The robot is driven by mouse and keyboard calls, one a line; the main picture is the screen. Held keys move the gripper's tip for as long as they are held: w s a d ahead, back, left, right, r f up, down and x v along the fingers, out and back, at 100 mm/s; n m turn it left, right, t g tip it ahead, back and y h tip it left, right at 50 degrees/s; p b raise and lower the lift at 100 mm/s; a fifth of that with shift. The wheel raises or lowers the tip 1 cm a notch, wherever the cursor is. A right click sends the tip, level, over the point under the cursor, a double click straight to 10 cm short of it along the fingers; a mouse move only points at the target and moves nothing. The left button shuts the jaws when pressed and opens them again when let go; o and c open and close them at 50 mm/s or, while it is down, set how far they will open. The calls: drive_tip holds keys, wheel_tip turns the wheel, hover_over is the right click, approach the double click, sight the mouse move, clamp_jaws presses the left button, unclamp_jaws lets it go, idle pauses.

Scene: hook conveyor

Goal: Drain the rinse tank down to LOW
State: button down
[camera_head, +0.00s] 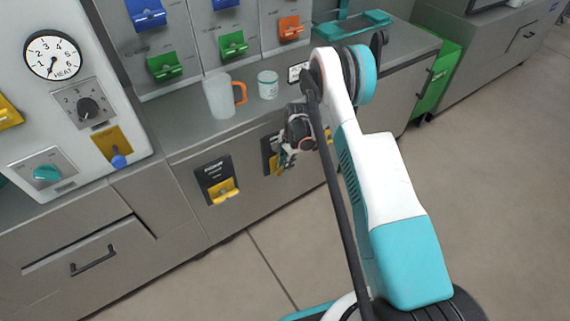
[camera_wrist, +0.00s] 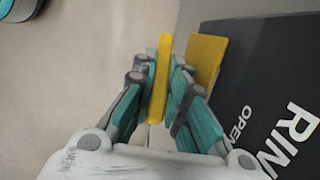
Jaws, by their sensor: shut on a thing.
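A black panel lettered "RIN", cut off at the edge, and "OPEN" fills the right of the wrist view (camera_wrist: 262,90). A yellow bar (camera_wrist: 160,75) stands off it, with a flat yellow piece (camera_wrist: 207,58) beside it at the panel's edge. My gripper (camera_wrist: 160,95) is shut on the yellow bar, with teal fingers on both sides. In the head view my gripper (camera_head: 284,160) is at the cabinet front and covers most of this panel (camera_head: 267,149). I see no rinse tank level marking in either view.
A second black panel with a yellow lever (camera_head: 222,190) is to the left on the cabinet front. A frosted pitcher (camera_head: 219,97) with an orange handle and a small white jar (camera_head: 267,85) stand on the counter above. A heat dial (camera_head: 53,55) is at far left. The floor in front is clear.

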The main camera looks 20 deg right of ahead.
drive_tip(key=shift+w+d+f+g+y, duration=0.15)
drive_tip(key=shift+g+y, duration=0.25)
drive_tip(key=shift+y, duration=0.8)
drive_tip(key=shift+s+d+g+y, duration=0.15)
drive_tip(key=shift+g+y, duration=0.25)
drive_tip(key=shift+y, duration=0.8)
drive_tip(key=shift+w, duration=0.1)
drive_tip(key=c, duration=1.6)
unclamp_jaws()
drive_tip(key=v, duration=1.2)
drive_tip(key=shift+d, duration=0.15)
drive_tip(key=shift+f, duration=0.1)
